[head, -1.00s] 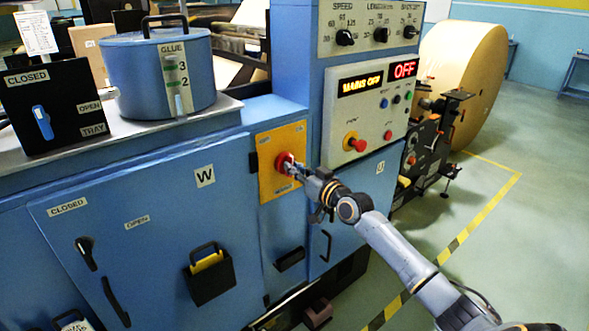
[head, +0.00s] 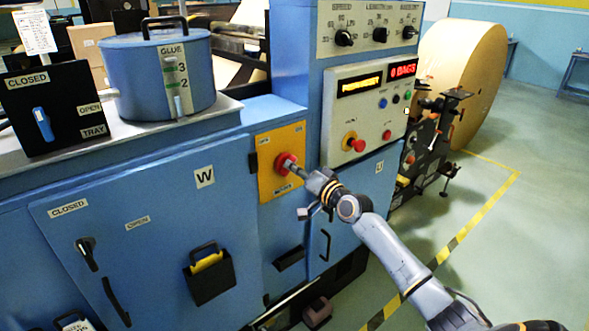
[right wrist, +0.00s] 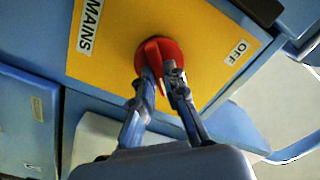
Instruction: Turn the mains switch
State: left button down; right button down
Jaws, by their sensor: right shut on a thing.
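The mains switch is a red rotary knob (head: 284,160) on a yellow plate (head: 268,190) on the front of the blue machine. The right wrist view shows the knob (right wrist: 150,48) close up, with MAINS and OFF labels on the plate. My right gripper (right wrist: 160,78) is shut on the knob's raised red grip, one finger on each side. In the head view my right gripper (head: 292,166) reaches the knob from the lower right, and its fingertips partly cover it. My left gripper is not in view.
Blue cabinet doors (head: 150,235) with handles lie to the left. A large kraft roll (head: 470,75) stands behind right.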

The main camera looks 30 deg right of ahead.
dwell(0.4)
jog(key=c, duration=1.4)
grip_release()
jog(key=s, duration=0.8)
jog(key=s+d, duration=0.1)
jog(key=s, duration=0.3)
